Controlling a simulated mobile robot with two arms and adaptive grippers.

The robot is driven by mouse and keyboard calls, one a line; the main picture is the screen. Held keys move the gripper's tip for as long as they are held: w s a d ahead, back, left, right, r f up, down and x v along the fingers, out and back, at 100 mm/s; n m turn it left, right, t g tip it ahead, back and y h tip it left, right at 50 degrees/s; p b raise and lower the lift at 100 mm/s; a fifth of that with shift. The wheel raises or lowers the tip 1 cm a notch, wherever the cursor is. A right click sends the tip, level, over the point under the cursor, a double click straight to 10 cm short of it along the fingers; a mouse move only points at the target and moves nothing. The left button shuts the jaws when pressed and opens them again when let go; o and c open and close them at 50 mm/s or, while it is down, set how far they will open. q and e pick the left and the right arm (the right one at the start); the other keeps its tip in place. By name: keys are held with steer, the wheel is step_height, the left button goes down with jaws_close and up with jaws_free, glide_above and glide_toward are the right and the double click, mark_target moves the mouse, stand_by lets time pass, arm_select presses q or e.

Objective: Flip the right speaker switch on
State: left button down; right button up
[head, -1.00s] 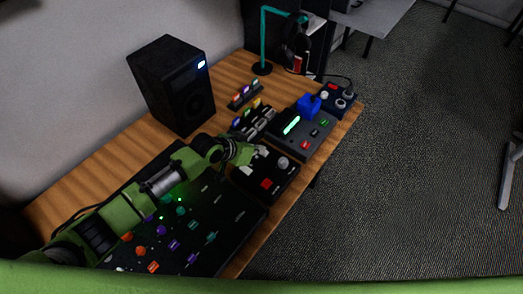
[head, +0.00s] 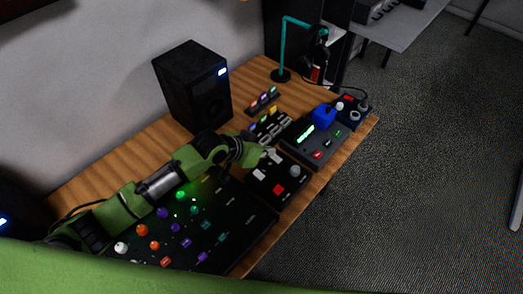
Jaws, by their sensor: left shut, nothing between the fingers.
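A black control box (head: 291,201) sits near the table's front edge. It has a red button, a grey knob and two pale switch-like parts (head: 259,174), too small to read as on or off. I cannot tell which one is the right speaker switch. My left gripper (head: 262,154) is shut and empty at the far-left edge of this box, close to the upper pale part; I cannot tell whether it touches. The black right speaker (head: 190,95) stands at the back with a lit blue-white light. My right gripper is not in view.
A black mixer panel (head: 232,232) with coloured knobs lies under my left arm. A dark device (head: 328,145) with green lights and a blue block (head: 323,115) stand beyond the box. A teal headphone stand (head: 284,48) is at the back. Another lit speaker (head: 8,215) shows at the left edge.

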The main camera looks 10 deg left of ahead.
arm_select(q)
steer(key=shift+s+d+v, duration=0.15)
steer(key=shift+v, duration=1.05)
steer(key=shift+s+d+v, duration=0.15)
steer(key=shift+d+v, duration=0.05)
steer(key=shift+v, duration=1.05)
